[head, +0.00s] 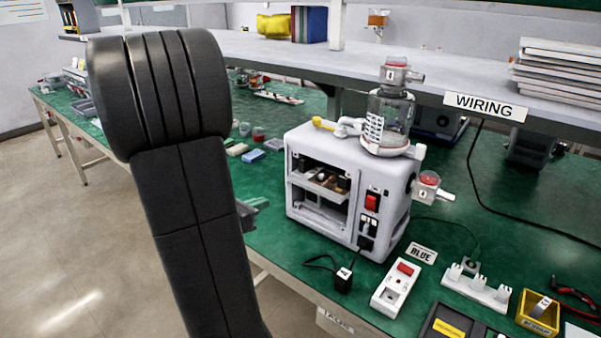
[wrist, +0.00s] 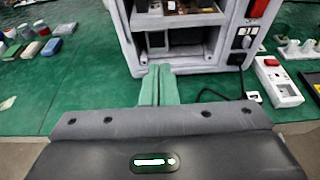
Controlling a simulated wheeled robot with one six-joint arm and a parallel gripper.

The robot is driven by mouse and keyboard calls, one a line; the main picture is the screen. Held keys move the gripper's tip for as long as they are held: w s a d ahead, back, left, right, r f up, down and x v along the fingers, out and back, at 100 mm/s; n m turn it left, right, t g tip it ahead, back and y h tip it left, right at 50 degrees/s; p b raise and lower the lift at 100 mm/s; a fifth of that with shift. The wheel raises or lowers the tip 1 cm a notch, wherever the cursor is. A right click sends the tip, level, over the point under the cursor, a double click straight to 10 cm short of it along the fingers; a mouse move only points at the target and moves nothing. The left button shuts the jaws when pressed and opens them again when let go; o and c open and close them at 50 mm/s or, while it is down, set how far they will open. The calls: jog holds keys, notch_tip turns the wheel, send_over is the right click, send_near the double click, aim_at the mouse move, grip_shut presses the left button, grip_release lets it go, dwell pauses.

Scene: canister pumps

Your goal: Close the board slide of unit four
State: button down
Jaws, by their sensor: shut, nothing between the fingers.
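Unit four is the pale grey pump (head: 375,180) on the green bench, with a clear canister (head: 388,120) and red-capped fittings marked 4. Its open front shows the board slide (head: 322,188), a shelf with small parts on it, which seems to stick out a little from the upper opening. The slide's front edge (wrist: 178,20) also shows at the top of the wrist view. My gripper (wrist: 158,72) is shut and empty, its green fingers together just in front of the housing, below the slide. In the head view my gripper (head: 262,201) is mostly hidden behind my arm.
A red rocker switch (head: 371,201) and a plugged black cord are on the pump's front. Small coloured blocks (head: 252,155) lie left of the pump. A shelf (head: 440,75) overhangs behind.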

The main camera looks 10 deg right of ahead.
jog(key=p, duration=0.1)
send_near(304, 182)
jog(key=x, duration=0.3)
jog(key=f+x, duration=0.1)
jog(key=x, duration=0.1)
jog(key=shift+d+f, duration=0.2)
jog(key=shift+f, duration=0.05)
dwell(0.4)
jog(key=b+x, duration=0.1)
jog(key=x, duration=0.1)
jog(key=r+x, duration=0.1)
jog(key=x, duration=0.1)
jog(key=shift+w+d+b, duration=0.2)
jog(key=shift+d+b, duration=0.05)
jog(key=shift+b, duration=0.15)
jog(key=shift+r, duration=0.1)
